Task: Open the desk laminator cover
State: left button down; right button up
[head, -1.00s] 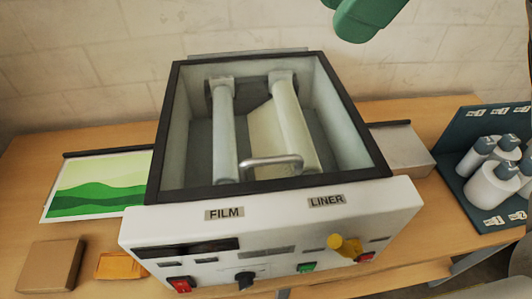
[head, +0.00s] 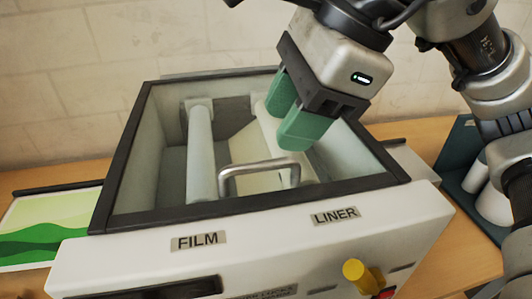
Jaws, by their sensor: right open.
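The laminator (head: 255,234) is a white machine with FILM and LINER labels on its front. Its clear cover has a dark frame (head: 255,201) and lies shut over the well. A metal bar handle (head: 258,167) stands at the front middle of the cover. Through the cover I see a film roll (head: 200,155) and a liner roll (head: 277,150). My right gripper (head: 292,122), with green fingers, is open and empty above the cover, just behind and right of the handle in the picture. A gap to the handle cannot be judged exactly. My left gripper is not in view.
A yellow knob (head: 360,274) sticks out of the front panel. A green landscape print (head: 45,232) lies on the wooden table at the left. A dark rack (head: 462,165) with white bottles (head: 494,205) stands at the right, partly behind my arm.

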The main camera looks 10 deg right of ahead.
aim_at(261, 163)
jog(key=x, duration=0.6)
jog(key=shift+f, duration=0.15)
jog(key=shift+c, duration=0.3)
grip_shut()
jog(key=shift+p, duration=0.3)
